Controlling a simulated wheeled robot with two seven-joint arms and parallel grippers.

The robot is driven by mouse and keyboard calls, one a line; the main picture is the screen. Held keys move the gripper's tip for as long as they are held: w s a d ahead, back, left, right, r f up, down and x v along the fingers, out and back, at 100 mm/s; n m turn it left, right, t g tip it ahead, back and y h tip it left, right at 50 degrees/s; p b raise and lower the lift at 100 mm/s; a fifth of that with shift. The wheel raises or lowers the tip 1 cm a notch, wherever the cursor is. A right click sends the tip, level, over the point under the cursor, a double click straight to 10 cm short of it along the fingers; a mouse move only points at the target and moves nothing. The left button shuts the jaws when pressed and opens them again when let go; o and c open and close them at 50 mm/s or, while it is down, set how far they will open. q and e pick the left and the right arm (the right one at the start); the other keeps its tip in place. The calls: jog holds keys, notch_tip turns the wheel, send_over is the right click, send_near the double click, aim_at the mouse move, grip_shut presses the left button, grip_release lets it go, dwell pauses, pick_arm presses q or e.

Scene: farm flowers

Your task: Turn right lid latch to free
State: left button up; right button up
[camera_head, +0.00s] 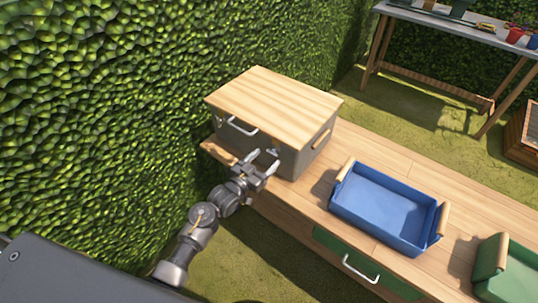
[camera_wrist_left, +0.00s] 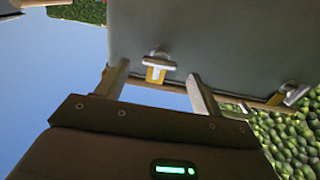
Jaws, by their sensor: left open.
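The grey box (camera_head: 302,150) with a pale wooden lid (camera_head: 275,100) stands on the wooden bench. Its front has a metal handle (camera_head: 241,127). The right latch (camera_head: 273,153) is a small metal knob on the box front; the left wrist view shows it as a metal knob over a yellow plate (camera_wrist_left: 158,62). The other latch (camera_wrist_left: 292,92) is at that view's right. My left gripper (camera_head: 264,166) is open in front of the right latch. In the left wrist view its fingers (camera_wrist_left: 158,76) stand either side of the latch; contact cannot be told. My right gripper is not in view.
A blue tray (camera_head: 352,212) with wooden handles stands on the bench (camera_head: 400,165) right of the box. A green tray (camera_head: 487,284) is farther right. A green drawer (camera_head: 335,250) is in the bench front. A hedge (camera_head: 120,100) rises behind and left.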

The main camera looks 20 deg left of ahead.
aim_at(274, 151)
pick_arm(q)
jog(key=shift+x, duration=1.45)
jog(key=c, duration=1)
